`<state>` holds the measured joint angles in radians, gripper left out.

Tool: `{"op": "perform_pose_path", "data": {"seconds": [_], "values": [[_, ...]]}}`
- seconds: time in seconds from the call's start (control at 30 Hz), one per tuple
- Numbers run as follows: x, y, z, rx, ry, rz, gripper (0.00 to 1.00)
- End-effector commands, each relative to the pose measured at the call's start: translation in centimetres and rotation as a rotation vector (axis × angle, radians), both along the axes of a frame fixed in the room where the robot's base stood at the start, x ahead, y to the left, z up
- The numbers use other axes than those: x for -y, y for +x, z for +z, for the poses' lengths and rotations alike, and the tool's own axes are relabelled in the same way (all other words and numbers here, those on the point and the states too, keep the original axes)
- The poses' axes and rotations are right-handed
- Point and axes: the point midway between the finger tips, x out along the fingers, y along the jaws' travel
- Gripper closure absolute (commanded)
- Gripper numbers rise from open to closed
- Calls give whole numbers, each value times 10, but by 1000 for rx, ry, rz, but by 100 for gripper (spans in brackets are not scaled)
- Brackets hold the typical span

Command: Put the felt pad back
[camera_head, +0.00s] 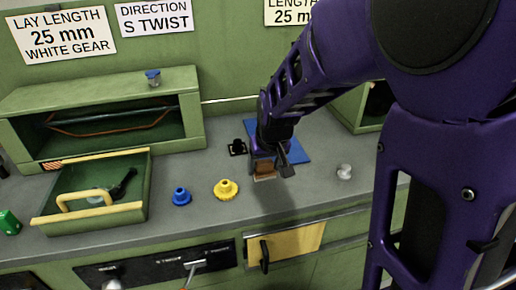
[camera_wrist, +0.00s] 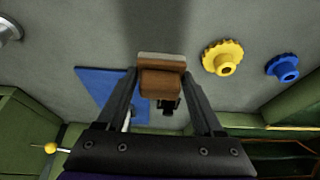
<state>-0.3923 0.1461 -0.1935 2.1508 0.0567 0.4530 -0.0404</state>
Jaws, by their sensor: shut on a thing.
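The felt pad looks like a small brown block with a pale layer on its underside. In the wrist view the felt pad (camera_wrist: 162,84) sits between the two fingers of my gripper (camera_wrist: 160,78), which is shut on it. In the head view the felt pad (camera_head: 264,168) shows below my gripper (camera_head: 268,160), over the grey worktop by the left edge of a flat blue mat (camera_head: 296,148). The mat also shows in the wrist view (camera_wrist: 95,88). Whether the pad touches the worktop I cannot tell. My arm and fingers hide part of the mat.
A yellow gear (camera_head: 226,190) and a blue gear (camera_head: 181,196) stand left of my gripper. A small black item (camera_head: 237,148) is close behind it. A pale knob (camera_head: 344,172) stands to the right. An open green drawer (camera_head: 140,165) with a yellow handle is at left.

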Motion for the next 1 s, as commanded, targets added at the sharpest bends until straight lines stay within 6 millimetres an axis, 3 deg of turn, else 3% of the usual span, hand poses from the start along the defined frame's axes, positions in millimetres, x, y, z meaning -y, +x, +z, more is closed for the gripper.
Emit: {"op": "perform_pose_path", "data": {"seconds": [0.4, 0.77, 0.8, 0.93, 1.0], "values": [[0, 0, -45, -1, 0, -1, 83], [0, 0, -49, 0, 0, -1, 83], [0, 0, -48, 1, 1, -1, 28], [0, 0, -48, 0, 0, -1, 4], [0, 0, -48, 0, 0, -1, 1]]}}
